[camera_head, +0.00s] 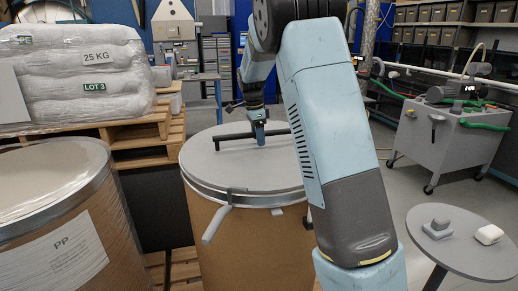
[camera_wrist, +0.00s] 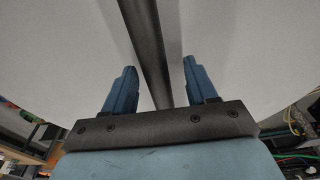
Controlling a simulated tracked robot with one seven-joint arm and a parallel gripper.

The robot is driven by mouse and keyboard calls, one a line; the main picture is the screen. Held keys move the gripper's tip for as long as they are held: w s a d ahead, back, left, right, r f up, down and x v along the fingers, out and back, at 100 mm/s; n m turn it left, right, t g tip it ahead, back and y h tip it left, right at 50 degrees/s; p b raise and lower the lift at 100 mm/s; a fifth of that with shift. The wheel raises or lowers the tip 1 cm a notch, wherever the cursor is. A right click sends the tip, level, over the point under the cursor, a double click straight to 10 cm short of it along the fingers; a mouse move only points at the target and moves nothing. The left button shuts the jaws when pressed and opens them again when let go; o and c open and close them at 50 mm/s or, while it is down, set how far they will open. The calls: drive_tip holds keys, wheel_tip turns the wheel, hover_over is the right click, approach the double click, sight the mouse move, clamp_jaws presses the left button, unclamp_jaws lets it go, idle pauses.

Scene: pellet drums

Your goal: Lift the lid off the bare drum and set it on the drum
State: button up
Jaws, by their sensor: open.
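A round grey lid (camera_head: 200,165) lies on the brown middle drum (camera_head: 250,250), with a dark bar handle (camera_head: 235,136) across its top. My gripper (camera_head: 260,138) is at the handle, pointing down over the lid. In the wrist view, my open gripper (camera_wrist: 159,64) has one blue finger on each side of the dark bar, with gaps visible. A metal ring with a grey lever (camera_head: 217,224) is at the middle drum's rim; the lever sticks out and down. A second drum (camera_head: 50,255), labelled PP, stands at left; whether its pale top is covered I cannot tell.
White sacks (camera_head: 85,75) are stacked on a wooden pallet (camera_head: 140,130) behind left. A small round table (camera_head: 470,250) with small grey and white items stands at right. A grey wheeled cart (camera_head: 445,140) is behind it. My arm hides part of the middle drum.

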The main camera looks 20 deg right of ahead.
drive_tip(key=shift+c, duration=0.3)
clamp_jaws()
idle(0.3)
drive_tip(key=shift+r, duration=0.1)
idle(0.7)
